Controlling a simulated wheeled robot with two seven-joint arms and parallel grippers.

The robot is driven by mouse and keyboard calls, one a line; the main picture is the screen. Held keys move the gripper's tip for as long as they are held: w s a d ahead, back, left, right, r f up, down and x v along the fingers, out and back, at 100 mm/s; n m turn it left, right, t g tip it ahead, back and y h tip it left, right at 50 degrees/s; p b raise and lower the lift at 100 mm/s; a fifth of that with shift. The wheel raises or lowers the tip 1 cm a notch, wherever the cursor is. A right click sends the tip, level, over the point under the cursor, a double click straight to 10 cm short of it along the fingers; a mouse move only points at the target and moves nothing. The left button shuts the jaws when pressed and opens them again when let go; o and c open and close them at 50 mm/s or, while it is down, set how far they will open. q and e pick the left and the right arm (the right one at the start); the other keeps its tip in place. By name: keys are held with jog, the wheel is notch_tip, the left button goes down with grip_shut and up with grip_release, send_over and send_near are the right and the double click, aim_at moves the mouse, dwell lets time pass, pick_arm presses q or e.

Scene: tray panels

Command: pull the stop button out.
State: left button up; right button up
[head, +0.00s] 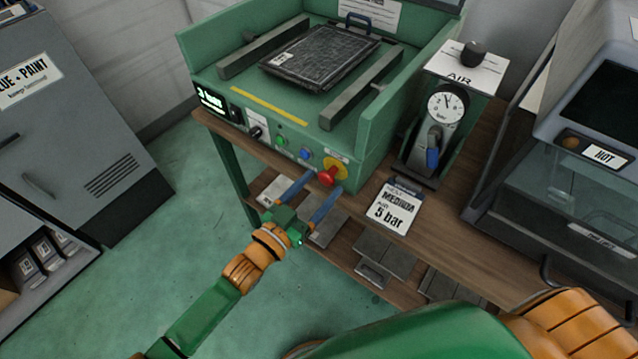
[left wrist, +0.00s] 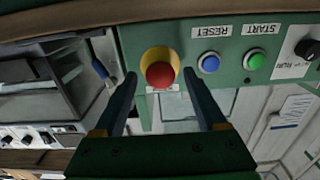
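The red stop button (head: 327,177) sits on a yellow disc (head: 338,165) at the right end of the green machine's front panel. It also shows in the left wrist view (left wrist: 160,75), with the yellow disc (left wrist: 156,56) behind it. My left gripper (head: 323,183) is open, and its two blue fingers point at the panel. In the left wrist view the fingertips (left wrist: 160,78) stand one on each side of the button, with a gap on both sides. I cannot tell how far they reach past its head. My right gripper is out of view.
A blue reset button (left wrist: 209,62) and a green start button (left wrist: 254,60) are beside the stop button. A gauge stand (head: 447,105) is to the right.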

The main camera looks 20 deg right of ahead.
pick_arm(q)
jog(key=v, duration=0.7)
dwell(0.3)
